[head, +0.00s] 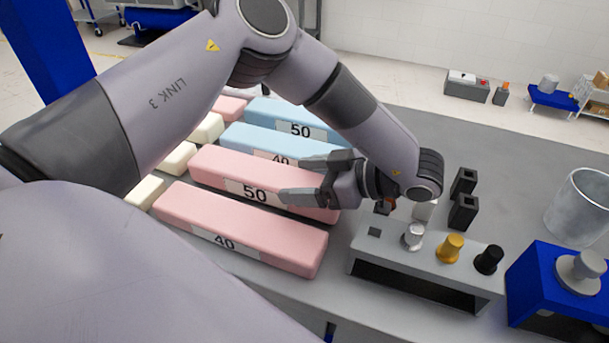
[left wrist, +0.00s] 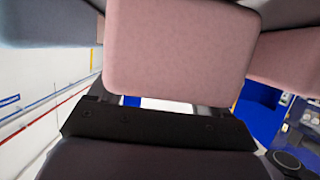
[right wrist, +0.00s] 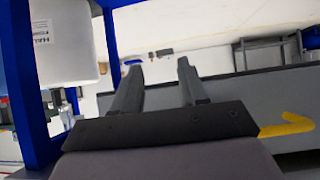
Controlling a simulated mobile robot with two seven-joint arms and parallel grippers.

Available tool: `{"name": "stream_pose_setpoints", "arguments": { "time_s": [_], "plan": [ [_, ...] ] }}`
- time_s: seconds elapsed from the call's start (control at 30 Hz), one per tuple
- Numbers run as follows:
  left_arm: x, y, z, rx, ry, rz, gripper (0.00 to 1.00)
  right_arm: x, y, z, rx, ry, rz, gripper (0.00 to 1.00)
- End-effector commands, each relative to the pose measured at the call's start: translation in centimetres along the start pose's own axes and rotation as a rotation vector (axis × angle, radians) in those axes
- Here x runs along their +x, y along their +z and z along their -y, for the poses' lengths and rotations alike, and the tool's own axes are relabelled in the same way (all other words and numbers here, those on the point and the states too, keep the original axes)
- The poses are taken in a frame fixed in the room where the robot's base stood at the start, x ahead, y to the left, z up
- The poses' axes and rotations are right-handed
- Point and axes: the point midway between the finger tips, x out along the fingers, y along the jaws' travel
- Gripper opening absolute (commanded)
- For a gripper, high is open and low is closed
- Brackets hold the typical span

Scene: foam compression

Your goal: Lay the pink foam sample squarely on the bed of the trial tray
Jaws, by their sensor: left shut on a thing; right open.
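Two long pink foam blocks lie side by side on the grey bench in the head view, the one labelled 50 (head: 215,165) and, nearer, the one labelled 40 (head: 235,225). My left gripper (head: 308,178) has its fingers around the right end of the 50 block and is shut on it. In the left wrist view a pink block end (left wrist: 180,55) fills the space ahead of the palm; the fingers are mostly hidden. My right gripper (right wrist: 157,72) is open and empty in the right wrist view. I cannot make out the trial tray in any view.
Blue foam blocks (head: 250,138) and cream blocks (head: 208,128) lie beside the pink ones. The bench behind (head: 500,150) is clear.

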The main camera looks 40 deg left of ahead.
Motion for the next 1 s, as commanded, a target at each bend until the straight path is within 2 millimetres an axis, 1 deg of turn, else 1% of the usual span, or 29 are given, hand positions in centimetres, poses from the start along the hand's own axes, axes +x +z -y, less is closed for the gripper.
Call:
{"name": "stream_pose_setpoints", "arguments": {
  "time_s": [0.27, 0.3, 0.33, 0.37, 0.57, 0.73, 0.9, 1.0],
  "plan": [
    [0.1, 0.4, 0.0, 0.0, 0.0, 0.0, 0.49, 0.2, 0.2, 0.0, 0.0, 0.0, 0.0, 0.43],
    [0.1, 0.3, 0.0, 0.0, 0.0, 0.001, 0.84, 0.1, 0.2, 0.0, 0.0, 0.0, 0.0, 0.43],
    [0.1, 0.3, 0.0, 0.0, 0.0, 0.001, 0.94, 0.1, 0.2, 0.0, 0.0, 0.0, 0.0, 0.43],
    [0.1, 0.3, 0.0, 0.0, 0.0, 0.001, 1.0, 0.1, 0.2, 0.0, 0.0, 0.0, 0.0, 0.43],
    [0.1, 0.3, 0.0, 0.0, 0.0, 0.001, 1.0, 0.1, 0.2, 0.0, 0.0, 0.0, 0.0, 0.43],
    [0.2, 0.6, 0.0, 0.0, 0.0, 0.0, 1.0, 0.6, 0.8, 0.0, 0.0, 0.0, -0.001, 0.43],
    [-2.3, 0.4, -0.1, -0.001, 0.006, 0.0, 1.0, 0.6, 0.9, 0.0, 0.0, 0.0, 0.0, 0.43],
    [-4.0, -0.1, 0.3, -0.003, 0.007, -0.001, 1.0, 0.7, 1.0, 0.0, 0.0, 0.0, 0.0, 0.43]
  ]
}}
